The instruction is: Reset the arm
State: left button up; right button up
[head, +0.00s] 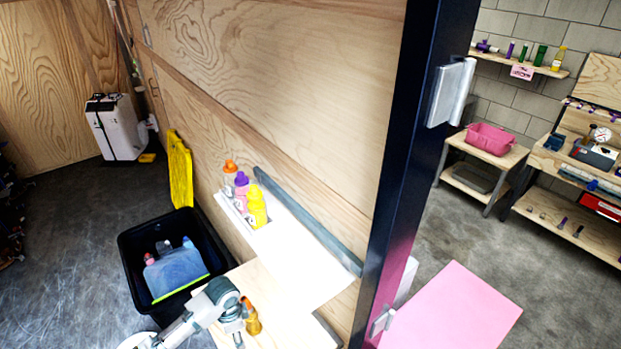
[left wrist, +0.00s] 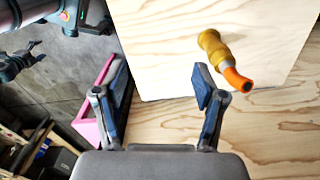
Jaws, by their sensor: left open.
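My left arm (head: 205,308) comes in at the bottom of the head view, beside a yellow-orange bottle (head: 251,318) on a light wooden surface (head: 290,318). In the left wrist view my left gripper (left wrist: 162,85) is open, with nothing between its fingers. A yellow bottle with an orange top (left wrist: 222,58) lies beyond the right finger, apart from it as far as I can see. A dark gripper (left wrist: 20,62), apparently my right one, shows small at the upper left of the wrist view; its jaw state is unclear.
Orange, purple and yellow bottles (head: 243,196) stand on a white shelf against the wooden wall. A dark post (head: 408,170) and pink panel (head: 455,310) stand right.

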pick_arm(q)
jog(key=s+d+f+n+t+h, duration=0.25)
jog(key=s+d+f, duration=0.35)
jog(key=s+d, duration=0.45)
jog(key=s+a+f+n+t+y, duration=0.1)
jog(key=s+a+f+n+y, duration=0.1)
jog(key=s+a+n, duration=0.9)
jog(key=s+f+m+g+b, duration=0.1)
jog(key=s+f, duration=0.2)
jog(key=f, duration=1.1)
jog(key=s+f+m, duration=0.2)
jog(key=f, duration=1.2)
jog(key=s+a+f+g, duration=0.1)
jog(key=s+a+f, duration=0.1)
jog(key=s+f, duration=1.3)
jog(key=shift+s+a+f+y+b, duration=0.15)
jog(key=shift+s+f+y+b, duration=0.2)
jog(key=shift+s, duration=0.8)
pick_arm(e)
jog(key=shift+w+a+f, duration=0.25)
jog(key=shift+w+f, duration=0.3)
jog(key=shift+f, duration=0.35)
pick_arm(q)
jog(key=shift+r, duration=0.1)
